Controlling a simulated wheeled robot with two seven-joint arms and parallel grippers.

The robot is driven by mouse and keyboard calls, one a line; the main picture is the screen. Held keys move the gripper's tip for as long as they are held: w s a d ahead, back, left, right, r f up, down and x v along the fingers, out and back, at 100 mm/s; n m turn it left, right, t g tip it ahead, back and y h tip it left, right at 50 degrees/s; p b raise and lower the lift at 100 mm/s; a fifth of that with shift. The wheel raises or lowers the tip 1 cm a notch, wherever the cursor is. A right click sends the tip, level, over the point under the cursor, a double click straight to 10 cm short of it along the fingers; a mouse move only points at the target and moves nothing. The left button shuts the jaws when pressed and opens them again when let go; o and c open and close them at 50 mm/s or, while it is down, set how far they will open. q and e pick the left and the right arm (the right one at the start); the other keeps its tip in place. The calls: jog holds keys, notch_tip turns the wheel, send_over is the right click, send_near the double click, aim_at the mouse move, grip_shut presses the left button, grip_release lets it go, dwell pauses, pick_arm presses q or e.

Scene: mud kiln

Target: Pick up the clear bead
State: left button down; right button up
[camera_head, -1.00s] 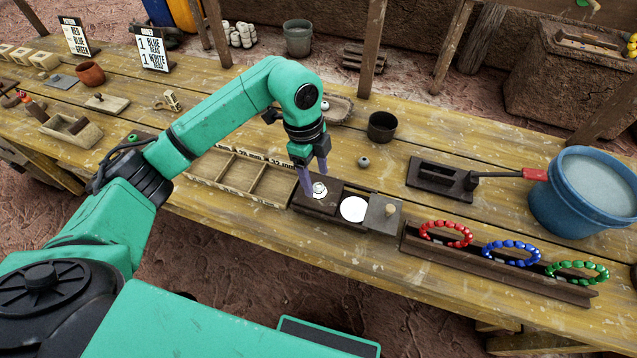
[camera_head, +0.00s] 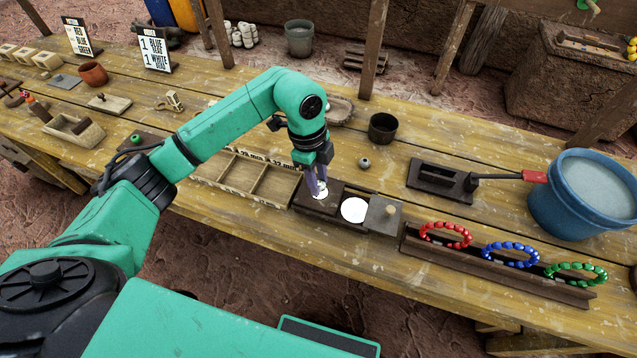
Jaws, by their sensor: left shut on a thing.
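My right gripper is not in view.
A divided wooden tray (camera_head: 246,178) lies left of the block. A small grey bead (camera_head: 364,162) and a dark cup (camera_head: 382,128) stand behind. A rack (camera_head: 495,268) with red, blue and green bead rings is at right, near a blue bucket (camera_head: 584,195).

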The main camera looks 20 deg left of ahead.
pick_arm(q)
notch_tip(320, 180, up, 10)
jog(key=r+b, duration=0.1)
jog(key=b, duration=0.1)
notch_tip(320, 180, up, 8)
jog(key=p, duration=0.2)
send_over(319, 182)
jog(key=shift+s, duration=0.15)
